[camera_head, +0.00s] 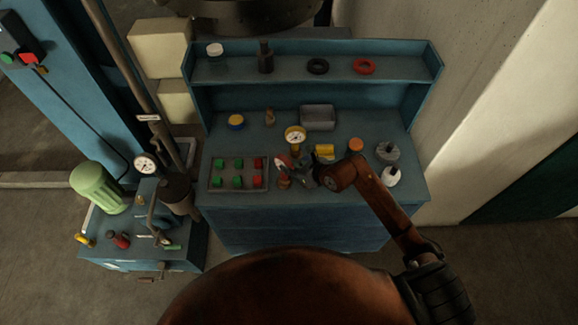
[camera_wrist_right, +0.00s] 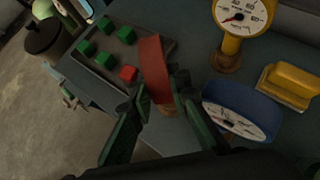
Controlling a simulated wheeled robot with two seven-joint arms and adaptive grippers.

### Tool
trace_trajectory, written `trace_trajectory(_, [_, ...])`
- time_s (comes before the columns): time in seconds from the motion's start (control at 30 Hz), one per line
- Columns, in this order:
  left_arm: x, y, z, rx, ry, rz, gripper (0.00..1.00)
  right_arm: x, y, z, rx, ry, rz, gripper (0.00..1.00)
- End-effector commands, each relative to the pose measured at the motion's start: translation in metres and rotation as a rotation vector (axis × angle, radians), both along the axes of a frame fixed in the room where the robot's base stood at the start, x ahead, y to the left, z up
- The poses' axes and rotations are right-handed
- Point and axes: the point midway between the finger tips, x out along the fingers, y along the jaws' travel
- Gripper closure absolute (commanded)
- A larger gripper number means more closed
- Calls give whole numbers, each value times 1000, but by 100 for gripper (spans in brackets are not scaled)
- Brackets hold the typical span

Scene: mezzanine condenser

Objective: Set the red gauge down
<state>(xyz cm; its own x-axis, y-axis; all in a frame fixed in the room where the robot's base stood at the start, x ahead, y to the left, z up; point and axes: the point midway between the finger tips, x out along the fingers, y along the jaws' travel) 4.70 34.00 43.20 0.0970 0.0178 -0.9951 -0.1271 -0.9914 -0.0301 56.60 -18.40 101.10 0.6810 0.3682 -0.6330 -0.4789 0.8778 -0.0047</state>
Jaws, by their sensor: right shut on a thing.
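The red gauge (camera_wrist_right: 154,70) stands up between the fingers of my right gripper (camera_wrist_right: 163,103) in the right wrist view. Its red housing shows edge-on and its brass-coloured stem is partly hidden by the fingers. In the head view the red gauge (camera_head: 282,162) is at the front of the blue bench, just right of the tray of blocks. My right gripper (camera_head: 291,175) is shut on it from the right. I cannot tell whether its base touches the bench. My left gripper is not in view.
A blue gauge (camera_wrist_right: 241,112) is close to the right of the gripper. A yellow gauge (camera_head: 295,137) stands behind, with a yellow block (camera_head: 325,151) beside it. The tray (camera_head: 214,187) holds green and red blocks. An orange-topped jar (camera_head: 355,145) stands further right.

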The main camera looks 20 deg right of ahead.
Motion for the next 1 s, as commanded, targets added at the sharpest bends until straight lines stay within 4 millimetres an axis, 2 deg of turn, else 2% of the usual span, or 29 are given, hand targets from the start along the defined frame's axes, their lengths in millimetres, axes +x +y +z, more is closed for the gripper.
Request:
trace_trajectory(0.17, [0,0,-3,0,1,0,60,0,0,-3,1,-2,0,100])
trace_trajectory(0.2, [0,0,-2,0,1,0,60,0,0,-2,1,-2,0,81])
trace_trajectory(0.47, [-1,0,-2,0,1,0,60,0,0,-3,0,-1,0,63])
trace_trajectory(0.77, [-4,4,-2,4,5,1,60,-2,-1,-4,-1,4,-1,63])
trace_trajectory(1.0, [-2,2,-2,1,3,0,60,-23,-13,17,-3,0,0,63])
